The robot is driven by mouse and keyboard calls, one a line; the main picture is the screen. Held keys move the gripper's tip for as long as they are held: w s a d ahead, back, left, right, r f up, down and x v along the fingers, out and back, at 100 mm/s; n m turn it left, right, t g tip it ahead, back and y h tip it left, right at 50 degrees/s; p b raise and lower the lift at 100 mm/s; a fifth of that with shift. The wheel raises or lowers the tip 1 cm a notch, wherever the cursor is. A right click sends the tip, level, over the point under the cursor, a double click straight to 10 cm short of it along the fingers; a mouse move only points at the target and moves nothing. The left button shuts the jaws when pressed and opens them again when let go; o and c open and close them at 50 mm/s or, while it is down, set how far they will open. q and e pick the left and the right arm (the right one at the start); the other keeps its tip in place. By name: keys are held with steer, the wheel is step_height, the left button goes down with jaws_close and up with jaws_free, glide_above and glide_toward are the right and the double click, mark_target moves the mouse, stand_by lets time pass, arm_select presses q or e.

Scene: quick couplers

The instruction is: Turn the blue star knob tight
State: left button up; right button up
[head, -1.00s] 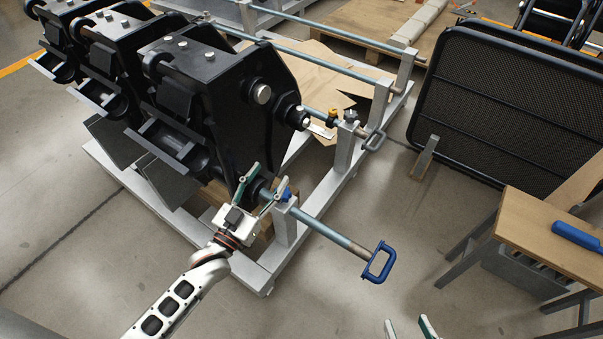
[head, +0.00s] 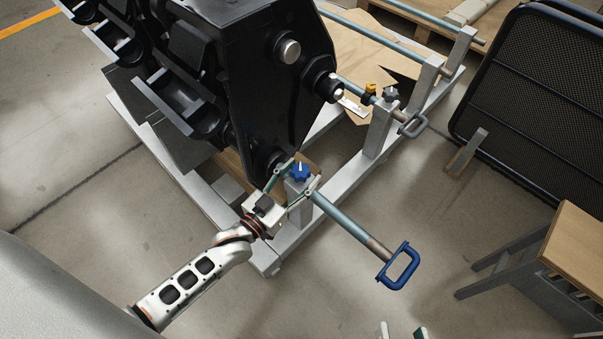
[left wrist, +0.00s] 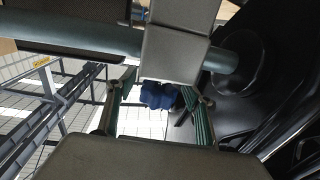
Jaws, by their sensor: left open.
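The blue star knob (head: 300,171) sits on top of a grey post (head: 297,187) at the front end of the frame. My left gripper (head: 304,173) is open, with one finger on each side of the knob. In the left wrist view the knob (left wrist: 158,95) shows between the two spread fingers (left wrist: 158,100), beside the end of the post. I cannot tell whether either finger touches it. My right gripper (head: 402,332) shows only its two fingertips at the bottom edge, spread apart and empty.
A steel rod with a blue handle (head: 398,268) runs through the post. Black couplers (head: 245,75) stand close behind the left gripper. A wooden table (head: 585,245) stands at right.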

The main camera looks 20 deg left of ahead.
arm_select(q)
steer(key=shift+w, duration=0.1)
steer(key=c, duration=1.1)
steer(key=shift+w+r+m+h, duration=0.1)
steer(key=shift+r+m+h, duration=0.1)
steer(key=shift+m+h, duration=0.4)
steer(key=shift+g+h, duration=0.3)
steer(key=shift+h, duration=0.1)
steer(key=shift+d+f+m+g+h, duration=0.1)
steer(key=shift+m+g+h, duration=0.3)
steer(key=shift+m+h, duration=0.4)
steer(key=shift+h, duration=0.4)
